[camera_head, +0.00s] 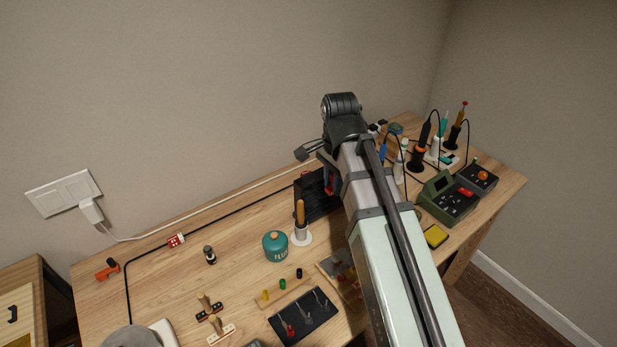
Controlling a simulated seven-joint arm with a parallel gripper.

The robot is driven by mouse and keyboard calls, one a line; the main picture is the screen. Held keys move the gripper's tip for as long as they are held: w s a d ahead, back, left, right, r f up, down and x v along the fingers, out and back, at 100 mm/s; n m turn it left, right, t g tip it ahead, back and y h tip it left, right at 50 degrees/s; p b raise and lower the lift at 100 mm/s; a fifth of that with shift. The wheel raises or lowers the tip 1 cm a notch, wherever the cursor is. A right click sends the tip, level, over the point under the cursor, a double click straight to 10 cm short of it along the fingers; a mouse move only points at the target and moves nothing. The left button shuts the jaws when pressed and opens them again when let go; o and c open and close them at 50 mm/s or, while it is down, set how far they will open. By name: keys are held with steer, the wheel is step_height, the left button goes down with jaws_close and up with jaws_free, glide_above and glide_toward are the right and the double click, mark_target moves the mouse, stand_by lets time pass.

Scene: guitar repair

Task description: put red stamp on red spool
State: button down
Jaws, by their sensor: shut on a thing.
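My gripper (314,153) is at the far side of the bench, above a black stand (314,206). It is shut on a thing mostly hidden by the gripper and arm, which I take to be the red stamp. A red part (329,187) shows just below the gripper, in front of the black stand. I cannot tell whether it is the stamp or the red spool, or whether the two touch. A wooden rack (270,303) holds yellow, green and black pieces, with no red one visible.
A teal canister (275,246) and a white holder with an orange-handled tool (301,232) stand near the black stand. A dark mat with small tools (305,318) lies in front. Soldering tools (418,156) and a green station (446,200) crowd the right.

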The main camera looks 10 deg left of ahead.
steer(key=w+a, duration=0.5)
steer(key=w, duration=0.6)
steer(key=w+a, duration=0.5)
steer(key=w, duration=0.5)
steer(key=shift+w+f, duration=0.15)
steer(key=shift+f, duration=7.3)
steer(key=shift+f, duration=0.1)
steer(key=c, duration=1)
jaws_free()
steer(key=shift+o, duration=0.2)
step_height(320, 180, up, 12)
